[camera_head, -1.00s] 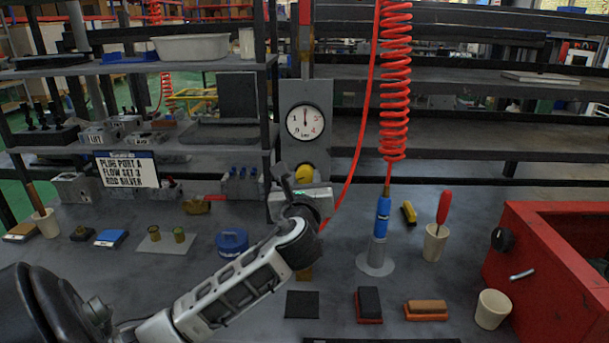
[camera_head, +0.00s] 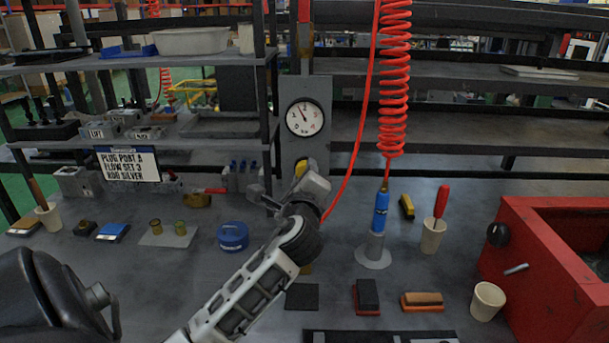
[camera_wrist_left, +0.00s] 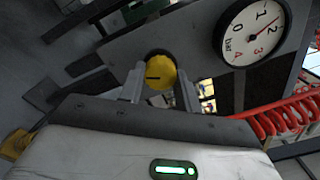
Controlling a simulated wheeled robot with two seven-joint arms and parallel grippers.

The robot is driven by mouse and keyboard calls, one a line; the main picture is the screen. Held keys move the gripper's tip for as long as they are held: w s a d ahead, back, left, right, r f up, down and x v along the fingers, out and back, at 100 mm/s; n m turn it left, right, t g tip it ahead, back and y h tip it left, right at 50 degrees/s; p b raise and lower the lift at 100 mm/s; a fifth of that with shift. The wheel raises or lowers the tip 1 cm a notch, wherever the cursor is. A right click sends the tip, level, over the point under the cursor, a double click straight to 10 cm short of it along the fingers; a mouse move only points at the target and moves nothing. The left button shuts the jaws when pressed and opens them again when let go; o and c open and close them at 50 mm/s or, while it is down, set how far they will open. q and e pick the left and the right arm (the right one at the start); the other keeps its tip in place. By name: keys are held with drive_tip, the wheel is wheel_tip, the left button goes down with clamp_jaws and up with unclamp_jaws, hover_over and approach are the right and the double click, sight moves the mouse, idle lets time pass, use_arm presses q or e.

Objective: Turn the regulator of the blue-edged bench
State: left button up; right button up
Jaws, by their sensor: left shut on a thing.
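The regulator has a yellow knob (camera_head: 301,165) on a grey upright panel (camera_head: 319,95), below a round white gauge (camera_head: 305,118). In the wrist view the knob (camera_wrist_left: 160,72) sits between both fingers, with a dark mark across its face. My left gripper (camera_wrist_left: 161,88) is shut on this knob. In the head view my left gripper (camera_head: 303,174) partly covers the knob, and its wrist is tilted. The gauge needle points up and slightly left in the head view. My right gripper is not in view. I cannot make out a blue edge on this bench.
A red hose coil (camera_head: 394,80) hangs right of the panel above a blue-handled tool (camera_head: 381,212). A red box (camera_head: 535,250) stands at the right. A blue round container (camera_head: 232,237) and small blocks lie on the grey bench. A sign (camera_head: 129,164) hangs on the left shelf.

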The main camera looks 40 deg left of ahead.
use_arm(q)
drive_tip(key=shift+n, duration=0.4)
drive_tip(key=o, duration=1)
drive_tip(key=b+v, duration=0.2)
drive_tip(key=v, duration=1.4)
